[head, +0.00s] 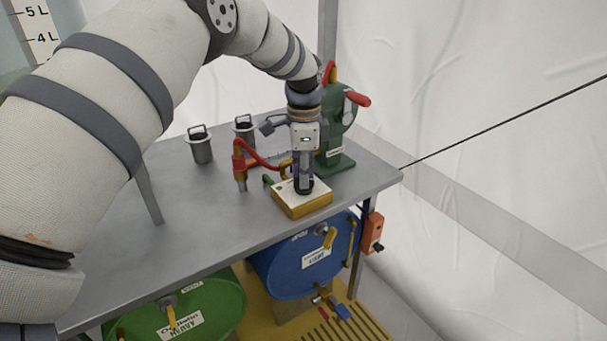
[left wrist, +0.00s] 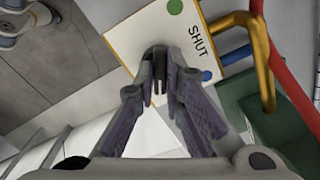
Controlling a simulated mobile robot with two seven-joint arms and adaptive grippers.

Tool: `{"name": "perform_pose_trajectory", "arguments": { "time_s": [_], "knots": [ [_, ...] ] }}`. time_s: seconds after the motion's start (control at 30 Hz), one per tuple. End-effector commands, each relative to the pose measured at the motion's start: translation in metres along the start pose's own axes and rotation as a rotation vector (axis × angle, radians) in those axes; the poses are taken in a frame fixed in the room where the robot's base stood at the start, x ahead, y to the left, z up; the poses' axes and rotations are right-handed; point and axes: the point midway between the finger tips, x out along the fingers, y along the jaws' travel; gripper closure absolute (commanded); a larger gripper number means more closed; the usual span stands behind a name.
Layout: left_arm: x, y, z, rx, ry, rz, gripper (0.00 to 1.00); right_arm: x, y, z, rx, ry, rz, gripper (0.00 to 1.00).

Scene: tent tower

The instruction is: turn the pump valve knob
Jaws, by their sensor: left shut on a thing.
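The pump valve is a yellow box with a white top plate (head: 311,206) near the table's front right edge. In the left wrist view, its plate (left wrist: 150,28) shows the word SHUT, a green dot and a blue dot. The dark valve knob (left wrist: 157,54) stands between my left fingertips. My left gripper (head: 304,187) points down over the plate and is shut on the knob. It also shows in the left wrist view (left wrist: 160,85). The fingers hide most of the knob in the head view. My right gripper is not in view.
A green pump (head: 334,150) with a red handle stands just behind the valve. A red hose (head: 262,160) curves on its left. Two grey canisters (head: 202,151) (head: 244,131) stand at the back. A blue drum (head: 290,268) and a green drum (head: 215,300) lie below the grey table (head: 190,225).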

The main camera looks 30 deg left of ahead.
Motion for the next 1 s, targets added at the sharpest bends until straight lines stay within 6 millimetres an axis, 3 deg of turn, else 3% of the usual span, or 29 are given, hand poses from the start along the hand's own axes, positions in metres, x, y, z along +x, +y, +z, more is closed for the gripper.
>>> {"name": "perform_pose_trajectory", "arguments": {
  "time_s": [0.4, 0.97, 1.0],
  "knots": [
    [-0.0004, -0.0002, -0.0004, 0.173, 0.002, -0.001, 1.00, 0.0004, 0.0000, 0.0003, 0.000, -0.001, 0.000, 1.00],
    [-0.0004, 0.0000, -0.0005, 0.197, 0.002, -0.001, 1.00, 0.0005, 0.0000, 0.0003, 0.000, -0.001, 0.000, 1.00],
    [-0.0004, 0.0000, -0.0006, 0.197, 0.002, -0.001, 0.83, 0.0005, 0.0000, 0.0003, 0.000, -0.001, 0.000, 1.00]
  ]
}}
